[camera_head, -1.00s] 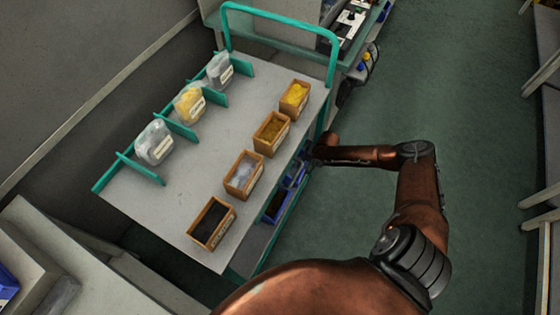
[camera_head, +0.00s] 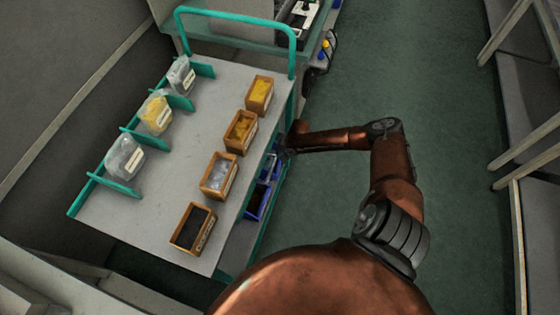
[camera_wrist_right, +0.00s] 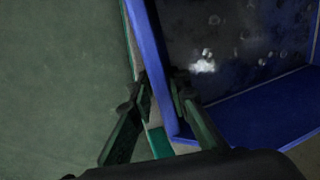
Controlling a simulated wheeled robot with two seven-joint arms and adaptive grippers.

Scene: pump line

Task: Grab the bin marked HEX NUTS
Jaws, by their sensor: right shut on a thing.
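In the right wrist view, a blue bin (camera_wrist_right: 262,112) fills the right side, with dark contents and a few pale bits inside. My right gripper (camera_wrist_right: 161,98) is shut on the bin's side wall, one finger outside and one inside. In the head view, my right gripper (camera_head: 284,147) is at the cart's right side, by the lower shelf, partly hidden. Blue bins (camera_head: 256,203) show on that shelf, partly under the cart's top. I cannot read any HEX NUTS marking on them. My left gripper is not in view.
The cart's grey top (camera_head: 165,180) carries several orange-brown boxes (camera_head: 190,229) along its right edge and clear bags (camera_head: 125,160) between green dividers on the left. The green floor (camera_head: 330,215) to the right is open, up to shelving (camera_head: 530,180).

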